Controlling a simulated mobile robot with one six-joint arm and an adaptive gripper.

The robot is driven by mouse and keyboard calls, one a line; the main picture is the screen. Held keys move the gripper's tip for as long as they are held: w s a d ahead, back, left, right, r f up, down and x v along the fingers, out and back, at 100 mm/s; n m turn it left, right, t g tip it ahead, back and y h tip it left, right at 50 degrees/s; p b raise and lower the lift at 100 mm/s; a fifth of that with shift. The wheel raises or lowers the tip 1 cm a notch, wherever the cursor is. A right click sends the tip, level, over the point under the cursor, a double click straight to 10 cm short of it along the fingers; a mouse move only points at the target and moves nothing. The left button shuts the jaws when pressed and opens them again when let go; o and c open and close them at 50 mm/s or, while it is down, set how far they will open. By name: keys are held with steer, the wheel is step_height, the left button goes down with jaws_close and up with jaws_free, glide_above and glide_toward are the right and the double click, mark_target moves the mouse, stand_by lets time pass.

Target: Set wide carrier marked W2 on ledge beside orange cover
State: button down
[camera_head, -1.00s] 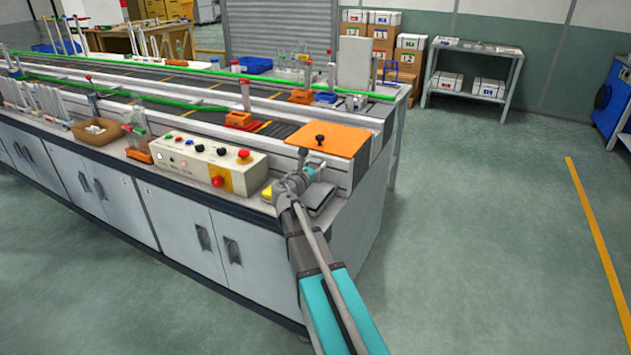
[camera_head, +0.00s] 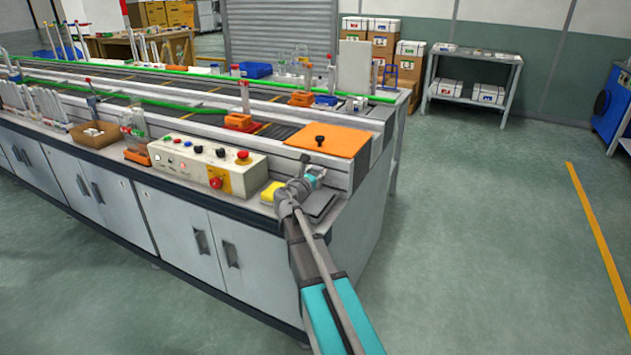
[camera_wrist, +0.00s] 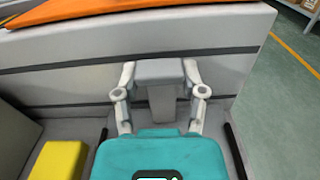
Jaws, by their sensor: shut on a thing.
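My gripper (camera_wrist: 158,84) is shut on a grey, T-shaped piece (camera_wrist: 160,71), which spans the gap between its two fingers. I take it to be the wide carrier, but no W2 mark is readable. It is in front of the light grey side wall below the orange cover (camera_head: 328,140); the cover's edge also shows at the top of the wrist view (camera_wrist: 100,10). The ledge (camera_wrist: 72,132) lies below, at the foot of that wall. Whether the carrier touches the ledge is hidden by my gripper.
A yellow block (camera_wrist: 58,160) lies on the ledge left of my gripper. A dark flat pad (camera_head: 322,203) lies under my wrist. A control box (camera_head: 208,165) with buttons stands further left. The bench ends just right; open floor lies beyond.

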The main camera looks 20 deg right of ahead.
steer(key=shift+f+b, duration=0.45)
steer(key=shift+f, duration=0.25)
steer(key=shift+c, duration=0.8)
jaws_free()
steer(key=shift+v, duration=6)
